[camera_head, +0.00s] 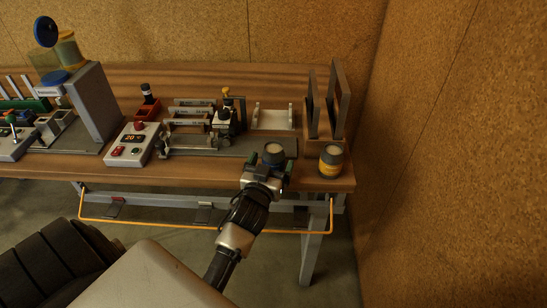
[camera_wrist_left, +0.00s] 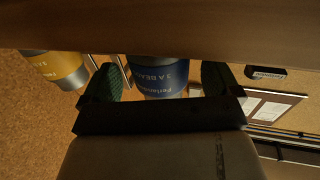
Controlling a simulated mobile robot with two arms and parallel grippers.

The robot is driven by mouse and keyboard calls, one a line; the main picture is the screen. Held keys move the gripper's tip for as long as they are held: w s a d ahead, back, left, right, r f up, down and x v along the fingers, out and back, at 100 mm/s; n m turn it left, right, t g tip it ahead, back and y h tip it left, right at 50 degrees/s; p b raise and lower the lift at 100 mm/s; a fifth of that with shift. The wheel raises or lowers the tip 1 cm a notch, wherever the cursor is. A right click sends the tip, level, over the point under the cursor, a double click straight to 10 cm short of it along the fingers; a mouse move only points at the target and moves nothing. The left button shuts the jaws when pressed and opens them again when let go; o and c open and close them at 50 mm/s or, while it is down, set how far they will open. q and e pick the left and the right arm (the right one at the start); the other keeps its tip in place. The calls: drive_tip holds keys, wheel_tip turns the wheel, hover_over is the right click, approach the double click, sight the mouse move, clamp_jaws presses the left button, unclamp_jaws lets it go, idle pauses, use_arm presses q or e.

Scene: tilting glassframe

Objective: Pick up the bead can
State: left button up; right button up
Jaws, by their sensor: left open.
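A blue can (camera_head: 273,158) with a pale top stands near the front edge of the wooden workbench. In the left wrist view this blue can (camera_wrist_left: 160,78) appears upside down, and its partly hidden label seems to read "BEA". My left gripper (camera_head: 269,166) is open at the front of the bench, with its green-padded fingers on either side of the can. In the left wrist view the gripper (camera_wrist_left: 160,88) has the can between its fingers, with gaps visible. Whether either finger touches it cannot be told. The can's lower part is partly hidden by the gripper in the head view.
A yellow can (camera_head: 331,163) stands just right of the gripper, also in the wrist view (camera_wrist_left: 62,70). Upright dark panels (camera_head: 338,95) stand behind it. A control box (camera_head: 135,145) and fixture (camera_head: 195,140) lie left. An orange rail (camera_head: 150,226) runs below the bench's front edge.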

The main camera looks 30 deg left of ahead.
use_arm(q)
drive_tip(key=shift+x, duration=1.15)
drive_tip(key=shift+s, duration=0.1)
drive_tip(key=c, duration=1)
drive_tip(key=shift+c, duration=0.6)
drive_tip(key=shift+r, duration=0.1)
